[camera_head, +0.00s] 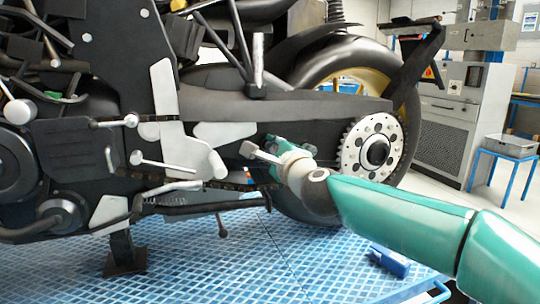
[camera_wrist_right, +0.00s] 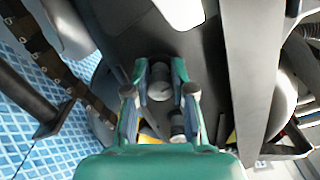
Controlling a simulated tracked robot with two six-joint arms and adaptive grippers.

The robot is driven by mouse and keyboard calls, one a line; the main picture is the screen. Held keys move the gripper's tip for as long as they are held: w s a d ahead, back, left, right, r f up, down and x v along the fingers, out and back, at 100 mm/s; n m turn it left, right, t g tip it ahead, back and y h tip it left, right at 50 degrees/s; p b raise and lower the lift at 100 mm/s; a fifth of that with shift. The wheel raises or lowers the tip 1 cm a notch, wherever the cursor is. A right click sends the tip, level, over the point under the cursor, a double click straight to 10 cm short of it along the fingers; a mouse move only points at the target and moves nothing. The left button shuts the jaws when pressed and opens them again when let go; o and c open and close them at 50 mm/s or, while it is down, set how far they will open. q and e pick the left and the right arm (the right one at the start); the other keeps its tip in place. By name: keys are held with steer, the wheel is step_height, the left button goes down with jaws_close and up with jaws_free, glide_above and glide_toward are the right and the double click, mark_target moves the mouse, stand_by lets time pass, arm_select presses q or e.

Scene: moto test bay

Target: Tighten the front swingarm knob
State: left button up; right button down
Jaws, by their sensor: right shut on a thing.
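The dark swingarm (camera_head: 300,108) of the motorcycle runs across the middle of the head view towards the rear wheel. My right gripper (camera_head: 268,152) is against its side, left of the sprocket, and hides what it holds in that view. In the right wrist view a grey cylindrical knob (camera_wrist_right: 160,84) sits between the two fingers of my right gripper (camera_wrist_right: 159,76), which is shut on it. A second dark, short cylinder (camera_wrist_right: 178,122) shows nearer the palm. My left gripper is not in view.
The perforated sprocket disc (camera_head: 373,152) and rear tyre (camera_head: 340,62) stand right of the gripper. Silver levers (camera_head: 150,160) stick out on the left. A blue object (camera_head: 390,262) lies on the blue platform (camera_head: 300,265). A grey cabinet (camera_head: 448,125) stands behind right.

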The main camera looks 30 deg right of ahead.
steer(key=shift+f+m+b, duration=0.25)
steer(key=shift+m+b, duration=0.05)
steer(key=shift+m, duration=0.7)
steer(key=shift+f, duration=0.1)
steer(key=c, duration=1)
jaws_free()
steer(key=shift+d, duration=0.15)
steer(key=shift+o, duration=0.2)
steer(key=shift+r, duration=0.2)
steer(key=shift+s, duration=0.1)
